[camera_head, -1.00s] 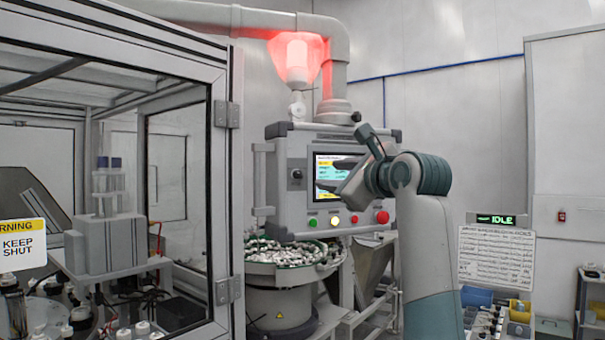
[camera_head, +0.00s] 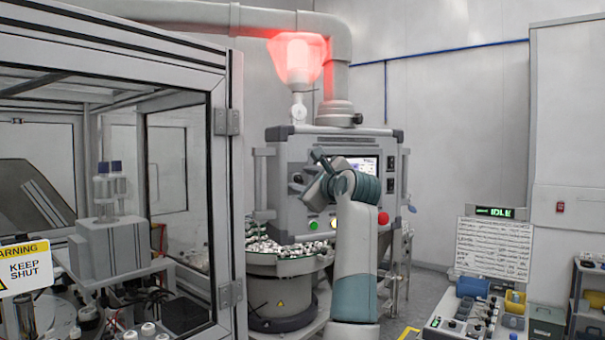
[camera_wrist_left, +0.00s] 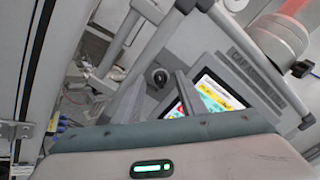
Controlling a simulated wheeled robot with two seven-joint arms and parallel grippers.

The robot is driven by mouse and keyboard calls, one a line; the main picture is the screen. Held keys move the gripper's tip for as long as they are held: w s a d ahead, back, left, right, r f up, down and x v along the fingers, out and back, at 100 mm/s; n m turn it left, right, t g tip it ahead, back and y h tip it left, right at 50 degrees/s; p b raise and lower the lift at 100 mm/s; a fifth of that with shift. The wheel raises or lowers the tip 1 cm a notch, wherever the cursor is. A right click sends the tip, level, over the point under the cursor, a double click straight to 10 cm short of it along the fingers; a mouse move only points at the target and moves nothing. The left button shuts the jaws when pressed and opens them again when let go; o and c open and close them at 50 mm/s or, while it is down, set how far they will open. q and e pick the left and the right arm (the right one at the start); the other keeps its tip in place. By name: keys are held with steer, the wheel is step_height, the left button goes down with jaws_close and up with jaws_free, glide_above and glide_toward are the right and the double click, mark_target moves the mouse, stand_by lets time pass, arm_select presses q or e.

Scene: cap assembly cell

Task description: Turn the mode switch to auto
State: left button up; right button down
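The mode switch (camera_head: 297,178) is a small dark round knob on the left part of the grey control panel (camera_head: 283,150). It also shows in the left wrist view (camera_wrist_left: 160,76), with its pointer setting too small to read. My left gripper (camera_head: 312,177) is in front of the panel, just right of the switch in the head view, and covers part of the screen. In the left wrist view its two fingers (camera_wrist_left: 158,98) are apart, with the knob seen between and beyond them. I see no contact with it. My right gripper is not in view.
The panel has a lit screen (camera_head: 364,164), a green button (camera_head: 314,225) and a red button (camera_head: 383,219). A glass-doored enclosure (camera_head: 221,180) stands close on the left. A bowl of caps (camera_head: 280,262) is below the panel. A sign reads IDLE (camera_head: 496,212).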

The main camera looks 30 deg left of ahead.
arm_select(q)
steer(key=shift+w+a, duration=0.15)
steer(key=shift+a, duration=0.1)
jaws_close()
